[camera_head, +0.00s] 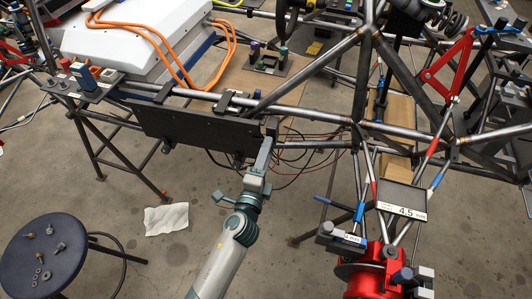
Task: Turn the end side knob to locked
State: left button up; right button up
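My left gripper (265,153) reaches up from the bottom middle to the right end of a dark panel (195,125) under the chassis tube. Its fingertips are at or very near a small grey block (271,126) at that end. I cannot tell whether they touch it. The fingers look like one narrow grey piece, so their opening does not show. No knob can be made out clearly; the fingers may hide it. My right gripper is not in view.
Chassis tubes (310,82) cross above and right of the gripper. Thin cables (300,150) hang just right of it. A red drum (372,284) and a display marked 4.5 (402,199) stand at lower right. A round stool (40,262) holds small hardware. A white cloth (166,218) lies on the floor.

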pick_arm(q)
jog(key=shift+s, duration=0.15)
jog(key=b+v, duration=0.3)
jog(key=v, duration=1.4)
jog(key=shift+b, duration=0.4)
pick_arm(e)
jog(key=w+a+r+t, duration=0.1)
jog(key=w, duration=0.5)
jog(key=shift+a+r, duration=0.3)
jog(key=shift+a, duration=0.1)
pick_arm(q)
jog(key=shift+s, duration=0.1)
jog(key=s+a+f+n+g+y, duration=0.1)
jog(key=s+a+f+n+g, duration=0.2)
jog(key=f, duration=0.9)
jog(key=s+a+f+n+g, duration=0.15)
jog(key=f+n, duration=0.35)
jog(key=f, duration=0.8)
jog(key=s+a+f+n+g+y, duration=0.1)
jog(key=a+f+n+g, duration=0.25)
jog(key=f, duration=0.85)
jog(key=s+a+f+n+g+y, duration=0.1)
jog(key=s+a+f+n, duration=0.4)
jog(key=f, duration=0.6)
jog(key=s+n+g, duration=0.1)
jog(key=s+n, duration=0.1)
jog(key=s, duration=0.1)
jog(key=shift+g, duration=0.4)
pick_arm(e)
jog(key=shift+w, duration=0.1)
